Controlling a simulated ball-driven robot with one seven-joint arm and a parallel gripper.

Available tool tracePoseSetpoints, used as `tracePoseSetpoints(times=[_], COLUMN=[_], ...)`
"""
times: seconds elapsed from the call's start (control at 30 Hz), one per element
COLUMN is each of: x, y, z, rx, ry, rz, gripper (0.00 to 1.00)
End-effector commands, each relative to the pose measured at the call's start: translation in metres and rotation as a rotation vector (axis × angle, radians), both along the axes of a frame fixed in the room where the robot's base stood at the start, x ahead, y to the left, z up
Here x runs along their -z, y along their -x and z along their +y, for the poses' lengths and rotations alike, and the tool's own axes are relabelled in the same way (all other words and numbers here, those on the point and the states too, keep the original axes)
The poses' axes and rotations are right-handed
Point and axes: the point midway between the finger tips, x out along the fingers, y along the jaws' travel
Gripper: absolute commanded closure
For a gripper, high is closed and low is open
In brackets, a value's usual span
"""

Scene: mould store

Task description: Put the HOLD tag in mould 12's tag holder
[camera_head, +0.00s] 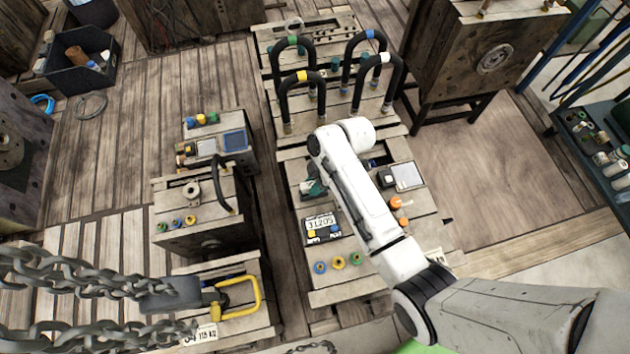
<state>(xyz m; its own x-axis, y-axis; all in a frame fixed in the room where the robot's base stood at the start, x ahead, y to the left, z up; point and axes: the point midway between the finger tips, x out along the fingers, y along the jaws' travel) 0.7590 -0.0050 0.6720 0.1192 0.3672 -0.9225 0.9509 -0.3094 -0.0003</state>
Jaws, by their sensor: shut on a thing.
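My white arm reaches in from the lower right over the central mould (345,283). Its wrist is above the far part of this mould, and the arm hides my gripper and whatever it holds. I cannot make out the HOLD tag. I cannot read a number 12 on any mould, and no tag holder can be told for certain. The central mould bears a counter plate (322,226) with digits, a dark green fitting (312,188) left of my forearm, a grey-framed panel (408,175) to its right, and several coloured rings along its near edge.
Tall black hose loops (296,76) stand just beyond my wrist. More moulds (200,240) stand left across a narrow gap. A chain (75,275) and yellow shackle (240,297) cross the lower left. A dark crate (78,72) is far left. Boards at right (490,170) are clear.

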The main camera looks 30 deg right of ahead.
Motion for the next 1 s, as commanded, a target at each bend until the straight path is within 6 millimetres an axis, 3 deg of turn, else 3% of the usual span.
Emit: tracePoseSetpoints(times=[0.07,0.1,0.4,0.73,1.0], x=[0.0,0.0,0.0,-0.005,-0.047], y=[0.0,0.0,0.0,0.0,0.005], z=[0.0,0.0,0.0,-0.002,-0.019], rx=[0.0,0.0,0.0,0.0,0.002], ry=[0.0,0.0,0.0,0.0,0.0], rz=[0.0,0.0,0.0,-0.001,-0.003], gripper=[1.0,0.73,0.45,0.45,0.45])
